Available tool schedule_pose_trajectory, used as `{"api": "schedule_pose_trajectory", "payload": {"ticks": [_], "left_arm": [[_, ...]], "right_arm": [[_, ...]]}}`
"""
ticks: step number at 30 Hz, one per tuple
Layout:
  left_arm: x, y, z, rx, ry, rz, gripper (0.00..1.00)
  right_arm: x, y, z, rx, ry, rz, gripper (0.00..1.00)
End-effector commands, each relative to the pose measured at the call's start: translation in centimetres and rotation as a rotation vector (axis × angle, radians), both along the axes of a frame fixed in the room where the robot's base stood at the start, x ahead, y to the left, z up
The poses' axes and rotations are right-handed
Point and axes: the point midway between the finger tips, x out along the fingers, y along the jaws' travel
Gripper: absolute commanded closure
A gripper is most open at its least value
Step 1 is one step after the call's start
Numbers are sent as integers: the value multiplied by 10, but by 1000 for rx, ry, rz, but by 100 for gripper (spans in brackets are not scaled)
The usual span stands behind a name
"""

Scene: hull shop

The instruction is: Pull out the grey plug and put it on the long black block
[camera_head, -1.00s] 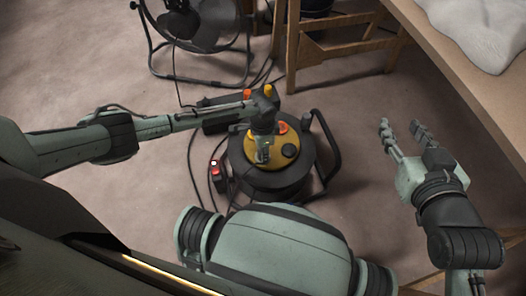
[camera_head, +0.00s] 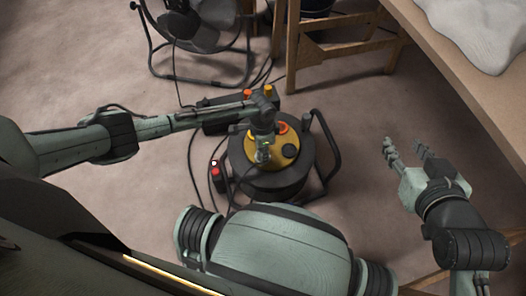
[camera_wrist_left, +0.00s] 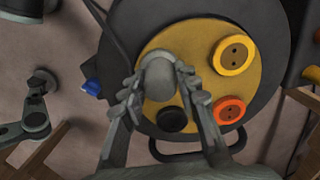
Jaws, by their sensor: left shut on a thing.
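The grey plug (camera_wrist_left: 159,76) is between the fingertips of my left gripper (camera_wrist_left: 160,100) in the left wrist view. It is over the yellow face (camera_wrist_left: 190,53) of a black cable reel (camera_head: 300,172); whether its pins are still in a socket cannot be told. In the head view my left gripper (camera_head: 263,154) points down at the reel and mostly hides the plug. The long black block (camera_head: 214,127) lies on the floor behind the reel, partly behind my left arm, with an orange and a yellow plug on it. My right gripper (camera_head: 404,147) is open and empty.
The reel face has a yellow socket (camera_wrist_left: 233,54), an orange socket (camera_wrist_left: 229,109) and a black cap (camera_wrist_left: 171,119). A small box with a red switch (camera_head: 216,172), cables and a fan (camera_head: 193,25) are on the floor. A wooden table (camera_head: 450,60) stands at right.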

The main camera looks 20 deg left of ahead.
Motion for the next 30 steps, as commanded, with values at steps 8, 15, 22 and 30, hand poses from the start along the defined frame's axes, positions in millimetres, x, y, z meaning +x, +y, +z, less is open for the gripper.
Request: {"api": "schedule_pose_trajectory", "payload": {"ticks": [8,15,22,30], "left_arm": [[1,-1,3,-2,-1,0,100],[0,-1,5,-2,-1,0,100],[0,-1,6,-2,-1,0,100],[0,-1,8,-2,-1,0,100]], "right_arm": [[-5,-7,-7,-17,43,-13,60],[-10,-13,-13,-31,80,-23,60],[-14,-19,-18,-44,115,-33,60],[-20,-25,-24,-59,157,-45,60]]}}
